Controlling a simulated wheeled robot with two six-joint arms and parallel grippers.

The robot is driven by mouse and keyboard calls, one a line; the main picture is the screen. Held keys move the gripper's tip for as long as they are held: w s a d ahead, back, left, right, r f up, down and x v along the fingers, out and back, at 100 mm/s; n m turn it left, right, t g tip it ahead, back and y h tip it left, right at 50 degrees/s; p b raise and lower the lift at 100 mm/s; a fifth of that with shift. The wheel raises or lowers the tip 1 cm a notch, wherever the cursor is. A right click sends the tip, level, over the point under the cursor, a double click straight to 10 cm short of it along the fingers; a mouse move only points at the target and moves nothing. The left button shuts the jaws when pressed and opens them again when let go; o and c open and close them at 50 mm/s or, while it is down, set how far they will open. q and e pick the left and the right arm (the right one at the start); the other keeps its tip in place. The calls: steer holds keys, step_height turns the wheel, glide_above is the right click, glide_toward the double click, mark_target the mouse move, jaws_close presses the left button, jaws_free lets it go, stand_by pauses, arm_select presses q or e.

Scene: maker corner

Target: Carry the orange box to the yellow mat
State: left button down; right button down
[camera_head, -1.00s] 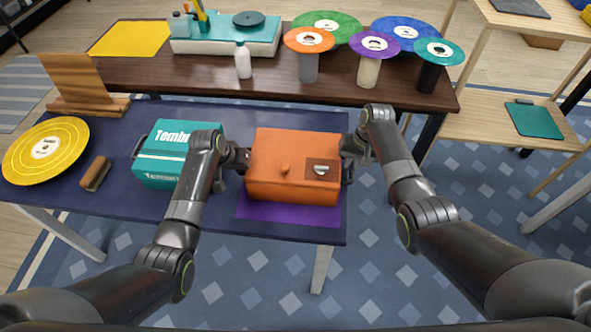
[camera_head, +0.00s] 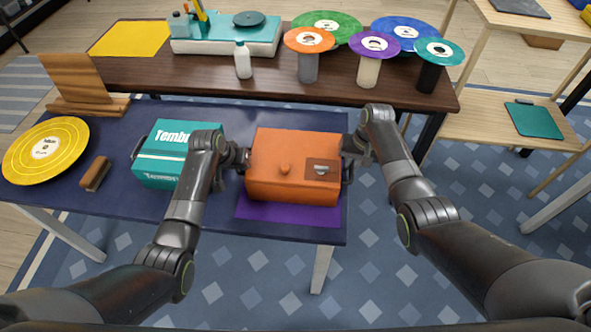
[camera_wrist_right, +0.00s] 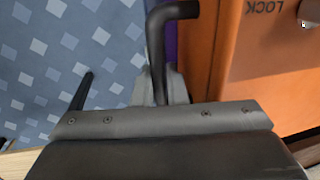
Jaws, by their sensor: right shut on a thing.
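The orange box (camera_head: 292,160) sits on or just over the purple mat (camera_head: 290,211) near the front right of the dark blue table. My right gripper (camera_head: 350,146) is at the box's right side, shut on its dark side handle (camera_wrist_right: 157,50). My left gripper (camera_head: 240,158) is at the box's left side, close to that side. Its fingers are too hidden to tell whether they are open or shut. The yellow mat (camera_head: 131,38) lies empty at the left end of the brown table behind.
A teal box (camera_head: 160,170) stands left of the orange box. A yellow disc (camera_head: 70,155), brush (camera_head: 95,174) and wooden stand (camera_head: 75,80) are further left. The brown table holds a turntable (camera_head: 220,45), a white bottle (camera_head: 243,60) and several disc-topped stands (camera_head: 309,68).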

arm_select(q)
steer(key=shift+w+r, duration=0.1)
steer(key=shift+r, duration=0.1)
arm_select(e)
steer(key=shift+w+r, duration=0.1)
steer(key=shift+r, duration=0.1)
stand_by(0.3)
